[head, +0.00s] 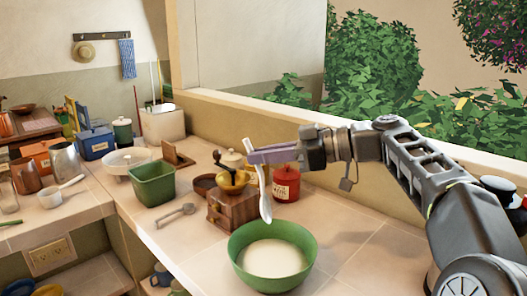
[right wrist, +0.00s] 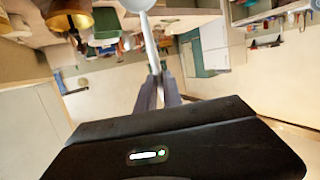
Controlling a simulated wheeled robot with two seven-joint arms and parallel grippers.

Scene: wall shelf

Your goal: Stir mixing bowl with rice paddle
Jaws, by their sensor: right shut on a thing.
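The green mixing bowl (head: 240,245) stands on the tiled counter with a pale, whitish content inside. My right gripper (head: 256,157) comes in from the right and is shut on the white rice paddle (head: 265,195). The paddle hangs down, tilted, with its lower end above the back part of the bowl; whether it touches the content I cannot tell. In the right wrist view the paddle (right wrist: 150,45) runs away from between the closed fingers (right wrist: 158,90). My left gripper is not in view.
Behind the bowl stand a wooden coffee grinder (head: 231,209) and a red canister (head: 286,184). A green square container (head: 152,184) and a grey measuring scoop (head: 176,215) are to the left. The counter right of the bowl (head: 370,240) is clear.

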